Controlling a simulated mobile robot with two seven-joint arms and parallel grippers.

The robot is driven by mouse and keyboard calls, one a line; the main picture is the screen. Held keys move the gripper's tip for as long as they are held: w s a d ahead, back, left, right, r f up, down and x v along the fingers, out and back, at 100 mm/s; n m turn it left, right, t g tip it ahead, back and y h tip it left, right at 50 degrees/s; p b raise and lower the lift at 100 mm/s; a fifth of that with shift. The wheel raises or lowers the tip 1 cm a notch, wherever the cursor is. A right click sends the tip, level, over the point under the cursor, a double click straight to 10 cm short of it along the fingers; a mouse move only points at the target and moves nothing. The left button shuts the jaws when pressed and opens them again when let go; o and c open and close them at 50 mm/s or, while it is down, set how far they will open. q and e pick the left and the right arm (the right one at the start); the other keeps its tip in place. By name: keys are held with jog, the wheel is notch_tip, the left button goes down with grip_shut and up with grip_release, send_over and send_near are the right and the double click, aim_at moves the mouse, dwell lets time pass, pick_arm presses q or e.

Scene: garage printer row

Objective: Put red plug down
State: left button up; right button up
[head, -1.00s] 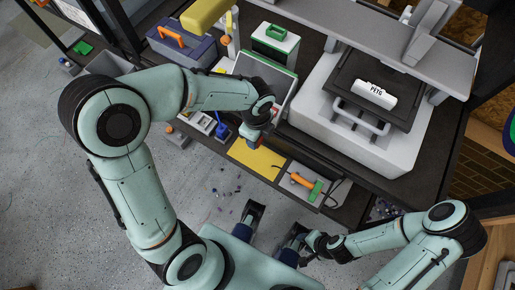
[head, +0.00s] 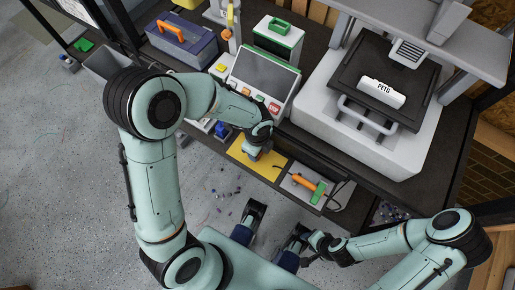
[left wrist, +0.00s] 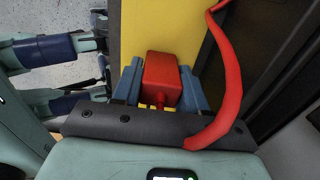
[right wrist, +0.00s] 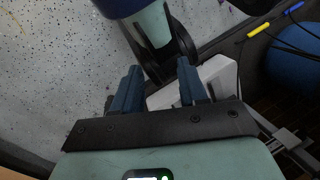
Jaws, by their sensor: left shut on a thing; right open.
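The red plug (left wrist: 162,78) is a blocky red piece between the blue fingers of my left gripper (left wrist: 160,84), which is shut on it. A thick red cable (left wrist: 232,80) curves beside it in the left wrist view. I cannot tell whether the plug touches the mat. My gripper hides the plug in the head view. My right gripper (right wrist: 158,90) is open and empty, away from the bench.
Right of the mat, a grey tray (head: 289,186) holds an orange-handled tool (head: 303,181) and a green piece. A control panel (head: 263,75) with buttons and a white printer (head: 330,113) stand behind. A blue toolbox (head: 180,42) is at back left.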

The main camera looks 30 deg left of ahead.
pick_arm(q)
jog(key=shift+f, duration=0.1)
pick_arm(e)
jog(key=shift+w, duration=0.1)
pick_arm(q)
jog(key=shift+f, duration=0.1)
jog(key=o, duration=1.1)
pick_arm(e)
jog(key=shift+w+f, duration=0.1)
jog(key=shift+f, duration=0.05)
pick_arm(q)
jog(key=shift+r, duration=0.45)
notch_tip(320, 180, up, 12)
jog(key=p, duration=0.3)
jog(key=shift+f, duration=0.2)
pick_arm(e)
jog(key=shift+g, duration=0.4)
jog(key=s+r, duration=0.2)
jog(key=r, duration=0.1)
jog(key=shift+s+a+r, duration=0.3)
jog(key=shift+s+a, duration=0.05)
jog(key=shift+s, duration=0.1)
